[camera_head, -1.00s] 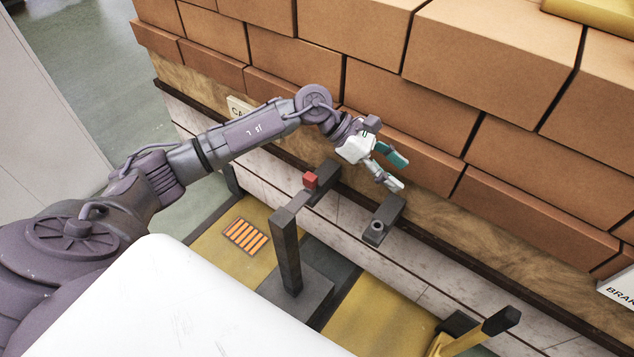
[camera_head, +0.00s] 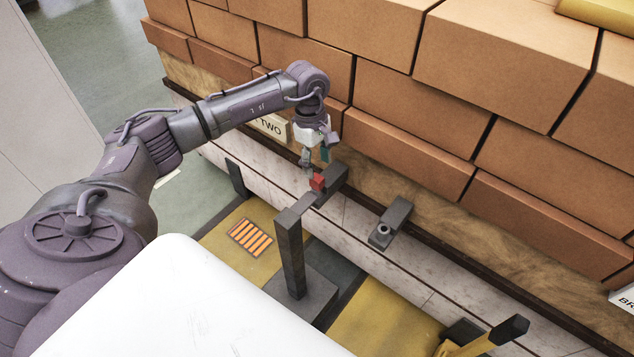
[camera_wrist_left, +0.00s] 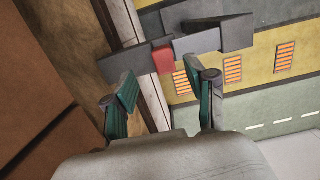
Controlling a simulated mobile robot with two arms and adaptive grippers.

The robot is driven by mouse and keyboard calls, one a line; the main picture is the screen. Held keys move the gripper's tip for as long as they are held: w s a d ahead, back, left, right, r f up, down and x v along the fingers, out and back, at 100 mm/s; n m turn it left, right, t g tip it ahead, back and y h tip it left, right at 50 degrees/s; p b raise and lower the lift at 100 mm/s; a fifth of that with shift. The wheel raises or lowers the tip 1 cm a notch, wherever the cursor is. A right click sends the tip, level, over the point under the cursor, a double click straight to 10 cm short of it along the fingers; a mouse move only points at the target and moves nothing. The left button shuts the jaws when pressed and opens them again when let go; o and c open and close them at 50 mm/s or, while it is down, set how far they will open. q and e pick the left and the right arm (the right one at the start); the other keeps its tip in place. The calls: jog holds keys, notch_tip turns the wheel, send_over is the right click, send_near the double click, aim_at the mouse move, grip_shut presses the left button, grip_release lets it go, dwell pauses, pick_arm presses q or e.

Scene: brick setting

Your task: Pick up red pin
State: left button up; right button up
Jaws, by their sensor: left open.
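The red pin (camera_head: 317,182) is a small red block at the joint between a dark grey bracket (camera_head: 331,177) on the wall ledge and the arm of a grey post (camera_head: 289,250). In the left wrist view the red pin (camera_wrist_left: 163,58) sits ahead of the fingers, between the dark bracket and the grey post arm. My left gripper (camera_head: 317,165) is open and points down just above and behind the pin. In the left wrist view its two teal-padded fingers (camera_wrist_left: 164,92) are spread apart with nothing between them. My right gripper is not in view.
A brick stack (camera_head: 410,105) stands close behind the gripper. A second grey bracket (camera_head: 390,222) with a round hole juts from the ledge to the right. A yellow post with a dark end (camera_head: 490,337) stands at the lower right. A white panel (camera_head: 180,305) fills the lower left.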

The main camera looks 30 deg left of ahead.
aim_at(317, 177)
pick_arm(q)
jog(key=f, duration=0.5)
jog(key=shift+s+d+f, duration=0.15)
jog(key=shift+s+d, duration=0.05)
jog(key=shift+s, duration=0.1)
grip_shut()
